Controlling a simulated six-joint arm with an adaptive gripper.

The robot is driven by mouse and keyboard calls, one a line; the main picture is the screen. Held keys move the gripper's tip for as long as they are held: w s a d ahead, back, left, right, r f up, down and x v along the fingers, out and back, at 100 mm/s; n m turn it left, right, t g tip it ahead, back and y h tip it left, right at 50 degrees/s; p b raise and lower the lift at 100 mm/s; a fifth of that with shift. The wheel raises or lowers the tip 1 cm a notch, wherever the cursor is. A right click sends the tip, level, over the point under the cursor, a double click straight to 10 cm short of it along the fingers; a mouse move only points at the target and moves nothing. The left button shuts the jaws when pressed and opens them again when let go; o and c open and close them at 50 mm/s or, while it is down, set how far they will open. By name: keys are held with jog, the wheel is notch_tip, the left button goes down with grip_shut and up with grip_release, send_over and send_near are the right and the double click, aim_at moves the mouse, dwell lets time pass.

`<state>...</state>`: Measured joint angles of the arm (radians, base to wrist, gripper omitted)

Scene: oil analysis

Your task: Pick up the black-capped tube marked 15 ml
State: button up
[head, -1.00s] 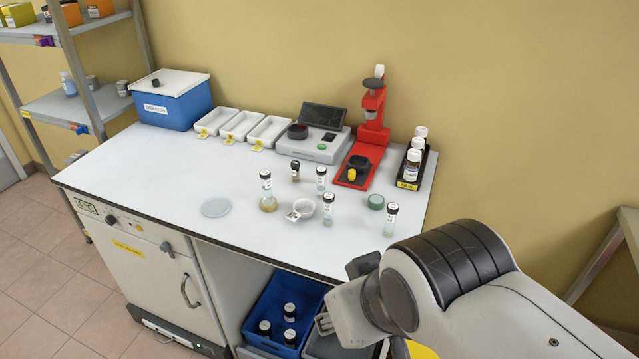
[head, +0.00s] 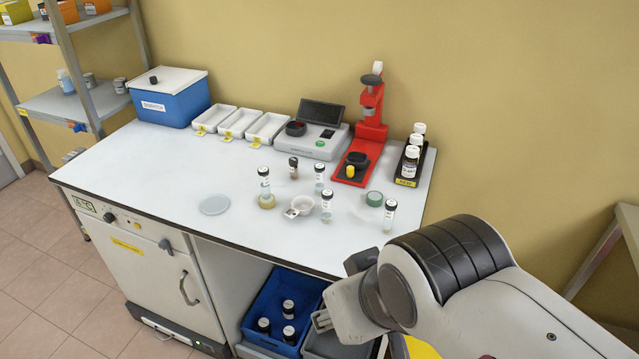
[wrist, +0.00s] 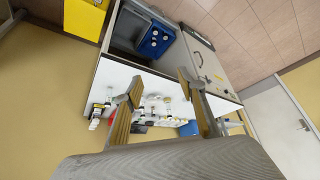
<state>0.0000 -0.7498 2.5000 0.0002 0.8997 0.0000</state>
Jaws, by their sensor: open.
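Several black-capped tubes stand upright on the white bench: one at the left on a yellowish base (head: 264,183), a small dark one behind (head: 294,168), one in the middle (head: 319,180), one in front of it (head: 327,210) and one at the right near the front edge (head: 389,217). Their markings are too small to read, so I cannot tell which says 15 ml. My gripper (head: 321,320) is in front of the bench, apart from all the tubes. In the wrist view its jaws (wrist: 158,86) are open and empty, with the bench beyond them.
A white cup (head: 303,204), a pale disc (head: 214,205) and a green roll (head: 375,199) lie among the tubes. A red press (head: 369,134) and a bottle rack (head: 408,182) stand behind. Below is a blue bin (head: 256,315) with several black-capped bottles.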

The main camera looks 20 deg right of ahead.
aim_at(317, 170)
jog(key=shift+w, duration=0.15)
jog(key=w+r+m+t, duration=0.15)
jog(key=w+t, duration=0.35)
jog(key=w, duration=2.5)
jog(key=w+d+f+m+h, duration=0.1)
jog(key=w+d+f+h, duration=0.1)
jog(key=w+d+f, duration=0.2)
jog(key=w+d+f+m+h, duration=0.2)
jog(key=w+d+f+h, duration=0.1)
jog(key=w+d+f, duration=0.2)
jog(key=w+d+f+m+h, duration=0.2)
jog(key=w+d+f, duration=0.2)
jog(key=w+d, duration=0.1)
jog(key=shift+w+f+t, duration=0.25)
jog(key=shift+f+t, duration=0.15)
jog(key=shift+w, duration=0.1)
jog(key=shift+x, duration=1.15)
jog(key=shift+w+d, duration=0.1)
jog(key=shift+d, duration=0.05)
